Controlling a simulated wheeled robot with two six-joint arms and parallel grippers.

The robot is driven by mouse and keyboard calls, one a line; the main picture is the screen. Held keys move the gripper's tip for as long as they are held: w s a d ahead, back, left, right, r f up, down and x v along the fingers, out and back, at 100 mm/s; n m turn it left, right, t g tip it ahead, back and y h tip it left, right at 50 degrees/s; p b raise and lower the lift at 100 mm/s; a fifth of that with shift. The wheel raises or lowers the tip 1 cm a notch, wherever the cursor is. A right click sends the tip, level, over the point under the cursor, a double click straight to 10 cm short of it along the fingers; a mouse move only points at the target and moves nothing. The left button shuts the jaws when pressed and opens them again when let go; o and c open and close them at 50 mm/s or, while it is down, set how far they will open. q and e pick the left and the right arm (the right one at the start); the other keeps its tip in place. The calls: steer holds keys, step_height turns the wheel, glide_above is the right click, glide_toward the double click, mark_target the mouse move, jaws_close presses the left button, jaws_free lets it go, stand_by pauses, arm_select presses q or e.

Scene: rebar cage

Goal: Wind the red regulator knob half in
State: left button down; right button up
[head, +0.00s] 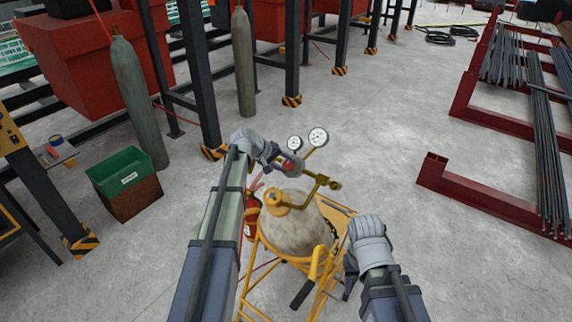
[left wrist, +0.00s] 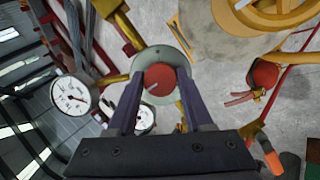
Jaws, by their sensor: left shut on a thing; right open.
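The red regulator knob (head: 288,167) sits at the left end of the brass regulator (head: 319,181), above a pale gas cylinder (head: 298,232). In the left wrist view, the knob (left wrist: 160,78) is a round red disc with a light line mark, inside a pale ring. My left gripper (head: 291,164) is shut on the knob, with one dark finger on each side of it. Two white dial gauges (head: 318,137) stand up from the regulator; one large dial (left wrist: 72,97) shows clearly in the left wrist view. My right gripper (head: 348,284) is open and empty beside the cylinder cart.
A yellow cart (head: 317,266) carries the cylinder. A red extinguisher (head: 251,216) is at its left. Tall grey cylinders (head: 137,103), a green-topped bin (head: 124,173) and dark posts stand left. Red racks with rebar (head: 548,130) are at right. Concrete floor between is clear.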

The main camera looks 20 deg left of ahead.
mark_target(287, 165)
arm_select(q)
steer(key=shift+c, duration=1.5)
jaws_free()
steer(key=shift+s+a+r+p, duration=0.2)
steer(key=shift+r+p, duration=0.25)
steer(key=shift+p, duration=0.05)
steer(key=p+v, duration=0.1)
steer(key=v, duration=0.1)
steer(key=shift+s+a+r+p, duration=0.15)
steer(key=shift+s+a+p, duration=0.1)
steer(key=shift+s+p, duration=0.15)
steer(key=s+a, duration=0.7)
steer(key=s, duration=0.1)
steer(key=shift+a+f+b, duration=0.25)
steer(key=shift+a+b, duration=0.05)
steer(key=shift+a, duration=0.05)
steer(key=shift+s, duration=0.1)
